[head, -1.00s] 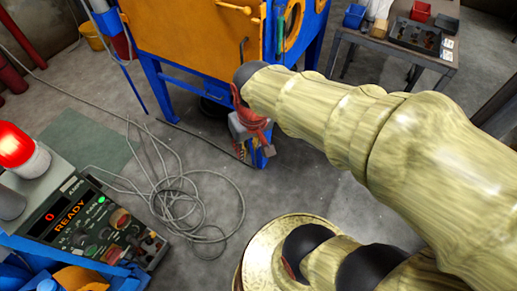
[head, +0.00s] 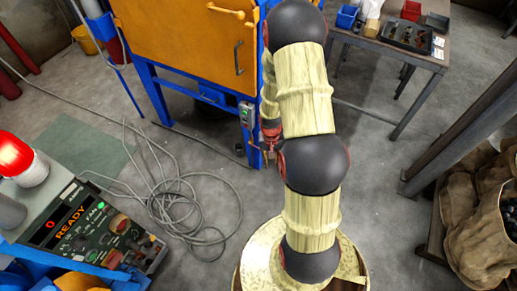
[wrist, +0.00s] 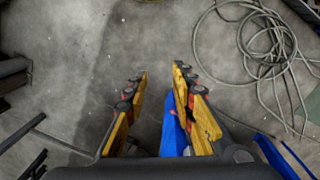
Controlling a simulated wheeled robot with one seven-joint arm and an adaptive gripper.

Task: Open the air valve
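I cannot make out an air valve for certain in either view. The blast cabinet (head: 185,45), with an orange front and blue frame, stands at the top of the head view. A small grey box with a green button (head: 247,115) is on its right front leg. My gripper (wrist: 160,80) is open and empty in the wrist view, with its two yellow fingers apart over bare floor. A blue bar (wrist: 174,135) shows between the fingers, close beside the right one. In the head view my arm mostly hides the gripper, near the cabinet's right front leg.
A coiled grey cable (head: 190,210) lies on the floor, also seen in the wrist view (wrist: 265,45). A control panel reading READY (head: 75,220) and a red lamp (head: 15,155) are at left. A table (head: 390,45) with bins stands top right. Sacks (head: 480,215) lie at right.

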